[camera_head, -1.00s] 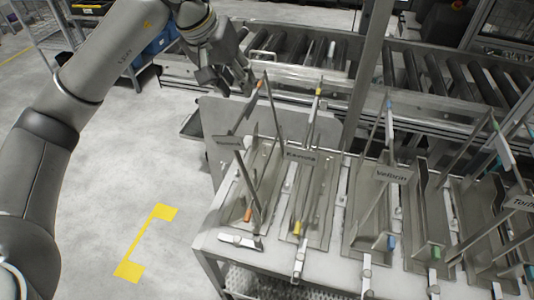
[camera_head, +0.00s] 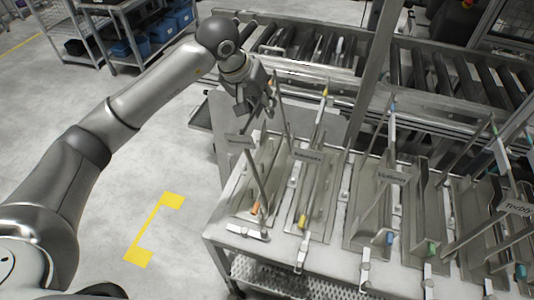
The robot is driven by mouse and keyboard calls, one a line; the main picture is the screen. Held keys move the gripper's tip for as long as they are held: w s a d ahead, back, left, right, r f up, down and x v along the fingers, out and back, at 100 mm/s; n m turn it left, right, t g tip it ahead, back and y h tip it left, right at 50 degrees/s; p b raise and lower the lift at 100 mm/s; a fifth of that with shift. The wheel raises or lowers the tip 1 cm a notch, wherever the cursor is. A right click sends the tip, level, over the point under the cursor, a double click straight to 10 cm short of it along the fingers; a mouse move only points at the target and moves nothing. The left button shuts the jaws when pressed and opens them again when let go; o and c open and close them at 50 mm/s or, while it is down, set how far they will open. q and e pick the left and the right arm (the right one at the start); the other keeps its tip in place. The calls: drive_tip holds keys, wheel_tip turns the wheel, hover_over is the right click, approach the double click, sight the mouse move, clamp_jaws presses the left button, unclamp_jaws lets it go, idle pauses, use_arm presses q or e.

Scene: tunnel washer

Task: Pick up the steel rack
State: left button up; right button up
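Several flat steel racks with upright rods stand side by side on a steel table (camera_head: 215,243). The leftmost steel rack (camera_head: 262,195) has orange tips, one near the table's front and one at the far end. My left gripper (camera_head: 257,106) is above the table's far left corner, right at the far orange-tipped rod. Its fingers look spread, pointing down. The gripper partly covers the rod's top, and I cannot tell whether they touch. My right gripper is not in view.
Racks with yellow (camera_head: 303,221), blue (camera_head: 390,239) and green (camera_head: 432,249) tips stand to the right. A roller conveyor (camera_head: 430,75) runs behind the table, with a post (camera_head: 371,75) between. The floor left of the table is clear; shelves with blue bins (camera_head: 147,32) stand beyond.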

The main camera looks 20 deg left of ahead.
use_arm(q)
clamp_jaws()
idle(0.4)
drive_tip(key=shift+w+r, duration=0.1)
drive_tip(key=shift+r, duration=0.05)
drive_tip(key=shift+r, duration=0.1)
